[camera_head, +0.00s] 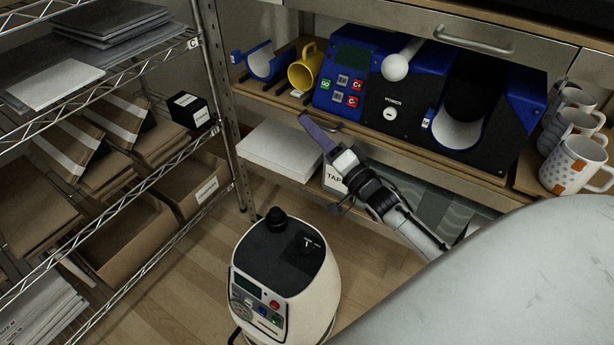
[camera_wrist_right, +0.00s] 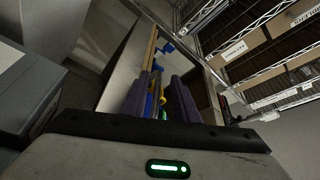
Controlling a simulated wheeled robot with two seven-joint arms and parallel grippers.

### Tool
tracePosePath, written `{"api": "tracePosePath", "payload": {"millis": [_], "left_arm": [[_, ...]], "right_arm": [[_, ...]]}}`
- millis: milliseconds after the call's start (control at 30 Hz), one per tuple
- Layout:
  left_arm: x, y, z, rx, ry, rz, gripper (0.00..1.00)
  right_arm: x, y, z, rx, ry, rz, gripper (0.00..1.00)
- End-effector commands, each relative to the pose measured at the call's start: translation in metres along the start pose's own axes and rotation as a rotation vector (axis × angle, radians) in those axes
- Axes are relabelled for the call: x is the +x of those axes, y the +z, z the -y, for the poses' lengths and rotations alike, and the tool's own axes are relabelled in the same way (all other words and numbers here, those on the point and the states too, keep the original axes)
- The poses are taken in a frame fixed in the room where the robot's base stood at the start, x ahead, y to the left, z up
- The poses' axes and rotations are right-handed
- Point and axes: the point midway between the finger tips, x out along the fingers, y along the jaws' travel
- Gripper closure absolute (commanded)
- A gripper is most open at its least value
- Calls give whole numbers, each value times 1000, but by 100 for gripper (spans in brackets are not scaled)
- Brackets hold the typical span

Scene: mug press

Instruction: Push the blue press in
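The blue press (camera_head: 398,121) is a blue and black machine on the shelf in the head view. It has a control panel (camera_head: 346,85) on its left, a white-knobbed lever (camera_head: 395,67) on top and a curved mug cradle (camera_head: 457,131) on its right. My right gripper (camera_head: 312,128) is in front of and below the press's left side, apart from it. In the right wrist view its two purple fingers (camera_wrist_right: 160,103) stand apart, with blue and yellow things visible beyond the gap. It holds nothing. My left gripper is not in view.
A yellow mug (camera_head: 303,68) and a loose blue cradle (camera_head: 263,64) are left of the press. Several patterned mugs (camera_head: 575,166) stand at its right. A drawer (camera_head: 473,38) is above. White sheets (camera_head: 283,150) lie below. A wire rack (camera_head: 120,215) of boxes is at left.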

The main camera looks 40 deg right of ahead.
Motion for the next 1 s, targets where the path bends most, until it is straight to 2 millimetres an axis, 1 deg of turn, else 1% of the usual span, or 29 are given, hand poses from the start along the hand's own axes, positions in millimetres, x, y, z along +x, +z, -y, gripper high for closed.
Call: {"api": "tracePosePath", "payload": {"millis": [33,133,200,633,767,1000], "left_arm": [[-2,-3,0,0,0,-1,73],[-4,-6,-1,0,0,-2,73],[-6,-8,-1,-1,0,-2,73],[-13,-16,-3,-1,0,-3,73],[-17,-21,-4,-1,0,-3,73],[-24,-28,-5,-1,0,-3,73]], "right_arm": [[-3,8,8,6,-3,-1,73],[-10,22,20,5,-3,-4,73],[-27,19,17,-2,-1,-1,73],[-113,19,18,-2,-4,-1,73],[-120,43,16,-93,72,51,73],[-139,87,10,-264,198,177,73]]}}
